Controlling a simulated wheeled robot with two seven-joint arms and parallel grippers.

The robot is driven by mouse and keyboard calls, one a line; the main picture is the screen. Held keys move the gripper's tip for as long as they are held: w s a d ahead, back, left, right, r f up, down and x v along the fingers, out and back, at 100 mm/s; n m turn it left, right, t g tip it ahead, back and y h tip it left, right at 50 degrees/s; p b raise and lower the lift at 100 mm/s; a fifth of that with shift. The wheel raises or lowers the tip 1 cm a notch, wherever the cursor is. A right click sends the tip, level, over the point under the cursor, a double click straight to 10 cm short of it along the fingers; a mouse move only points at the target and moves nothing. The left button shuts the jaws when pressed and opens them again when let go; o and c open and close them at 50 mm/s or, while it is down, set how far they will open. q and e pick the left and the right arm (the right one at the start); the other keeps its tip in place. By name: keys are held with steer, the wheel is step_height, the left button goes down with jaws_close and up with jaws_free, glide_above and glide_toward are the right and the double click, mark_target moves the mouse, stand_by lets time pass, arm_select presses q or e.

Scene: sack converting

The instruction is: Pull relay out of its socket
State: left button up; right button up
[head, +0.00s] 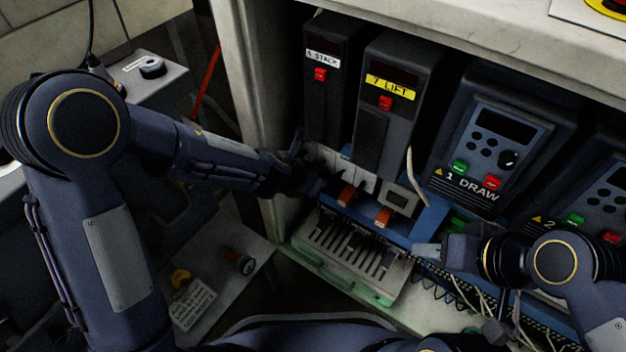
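Small orange parts, one at the left (347,195) and one at the right (383,216), sit in a blue strip (364,229) below the upright drive units. Pale grey blocks (398,197) stand just behind them. I cannot tell for sure which of these is the relay. My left gripper (308,172) is dark and reaches in from the left, beside the cabinet's left post, left of the orange parts. Its fingers blend into the shadow. My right gripper (428,250) is at the right end of the blue strip, apart from the orange parts. Its finger gap is not clear.
Drive units labelled 5 STACK (322,57), 7 LIFT (390,87) and 1 DRAW (470,187) fill the cabinet. A slotted grey tray (345,250) lies below the blue strip. Loose wires (455,290) hang at the lower right. The cabinet post (246,90) borders the left side.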

arm_select(q)
steer(key=shift+w+d+f, duration=0.15)
steer(key=shift+w+f, duration=0.05)
stand_by(0.4)
steer(key=shift+c, duration=0.4)
jaws_close()
steer(key=shift+s, duration=0.15)
steer(key=shift+s+a+b, duration=0.6)
steer(key=shift+s+a, duration=0.1)
steer(key=shift+s, duration=0.2)
steer(key=shift+s+a+b, duration=0.6)
steer(key=shift+s+a, duration=0.05)
steer(key=shift+s, duration=0.2)
